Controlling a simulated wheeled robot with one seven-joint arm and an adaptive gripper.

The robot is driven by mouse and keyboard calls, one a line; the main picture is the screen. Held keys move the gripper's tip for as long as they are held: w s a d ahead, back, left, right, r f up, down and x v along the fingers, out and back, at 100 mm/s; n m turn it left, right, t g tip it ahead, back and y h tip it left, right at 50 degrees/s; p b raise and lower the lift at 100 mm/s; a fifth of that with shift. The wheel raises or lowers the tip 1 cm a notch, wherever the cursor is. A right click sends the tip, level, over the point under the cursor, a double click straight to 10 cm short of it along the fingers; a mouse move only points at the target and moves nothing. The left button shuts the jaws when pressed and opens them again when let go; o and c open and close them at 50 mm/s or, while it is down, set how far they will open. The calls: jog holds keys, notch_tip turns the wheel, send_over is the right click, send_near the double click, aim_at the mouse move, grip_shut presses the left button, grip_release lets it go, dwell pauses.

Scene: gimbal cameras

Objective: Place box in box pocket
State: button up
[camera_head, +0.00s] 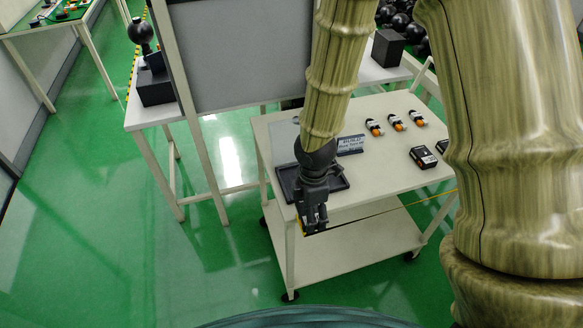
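My gripper (312,222) hangs down at the front left edge of the white cart (385,185), in front of a shallow dark tray (286,181). It is small and dark here, and I cannot tell whether its fingers are open or shut or hold something. My gripper and wrist cover the middle of the tray. Two small black boxes lie on the right of the cart top: one in front (423,157) and one further back (442,146), partly beside my arm. I cannot tell for sure which thing is the box pocket.
Several small black, white and orange items (395,123) line the cart's back. A grey panel (240,55) and side tables with dark blocks (388,48) stand behind. The cart top between tray and boxes is clear.

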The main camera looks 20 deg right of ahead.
jog(key=shift+w+r, duration=0.15)
jog(key=shift+w, duration=0.2)
jog(key=w+p, duration=0.1)
jog(key=w, duration=0.4)
jog(key=w+d+f+p, duration=0.1)
jog(key=w+p, duration=0.1)
jog(key=w, duration=0.3)
jog(key=w+p, duration=0.2)
jog(key=w, duration=0.3)
jog(key=shift+w+d+f, duration=0.2)
jog(key=shift+w, duration=0.05)
jog(key=shift+f+p, duration=0.9)
jog(key=shift+f, duration=0.9)
jog(key=shift+f, duration=0.1)
jog(key=o, duration=1.1)
jog(key=shift+r, duration=0.2)
notch_tip(320, 180, up, 12)
jog(key=b, duration=0.3)
jog(key=shift+b, duration=0.35)
jog(key=shift+f, duration=0.1)
